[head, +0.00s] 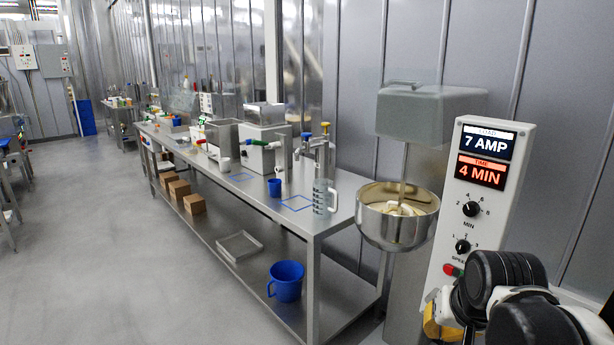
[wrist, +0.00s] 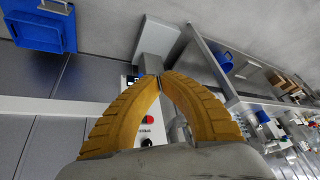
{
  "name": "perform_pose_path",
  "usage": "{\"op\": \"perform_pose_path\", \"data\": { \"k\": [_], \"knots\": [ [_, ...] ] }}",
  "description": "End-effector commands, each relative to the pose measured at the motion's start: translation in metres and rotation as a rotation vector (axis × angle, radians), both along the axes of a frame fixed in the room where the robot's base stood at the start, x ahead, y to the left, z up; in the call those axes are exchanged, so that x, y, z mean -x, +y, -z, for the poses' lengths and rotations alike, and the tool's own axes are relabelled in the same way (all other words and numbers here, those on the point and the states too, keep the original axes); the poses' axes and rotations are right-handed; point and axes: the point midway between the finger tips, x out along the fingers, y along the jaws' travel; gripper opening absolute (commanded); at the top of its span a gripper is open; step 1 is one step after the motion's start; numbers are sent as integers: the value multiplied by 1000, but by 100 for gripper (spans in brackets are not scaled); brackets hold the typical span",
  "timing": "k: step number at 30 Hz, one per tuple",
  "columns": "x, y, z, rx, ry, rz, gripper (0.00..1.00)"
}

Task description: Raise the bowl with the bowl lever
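The steel bowl (head: 385,232) sits under the grey mixer head (head: 428,115), with pale dough around the tool inside it. The control panel (head: 445,235) stands to its right, reading 7 AMP and 4 MIN, with two black knobs and a red button. I cannot make out the bowl lever in either view. My gripper (wrist: 159,76) has yellow fingers whose tips meet, with nothing visible between them. In the head view, a yellow finger shows low right, in front of the panel's lower part, and my arm hides much of it. Part of the panel (wrist: 147,132) shows between the fingers in the wrist view.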

Motion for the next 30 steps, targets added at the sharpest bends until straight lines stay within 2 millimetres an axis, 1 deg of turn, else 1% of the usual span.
{"op": "perform_pose_path", "data": {
  "k": [1, 3, 6, 10, 12, 15, 30],
  "knots": [
    [18, 14, -2, 15, -17, -44, 0],
    [40, 28, -4, 36, -43, -101, 0],
    [65, 44, -2, 61, -74, -170, 0],
    [85, 56, 2, 83, -103, -231, 0],
    [91, 59, 4, 89, -111, -247, 0],
    [94, 61, 5, 93, -117, -258, 0],
    [94, 60, 5, 93, -117, -257, 0]
  ]
}}
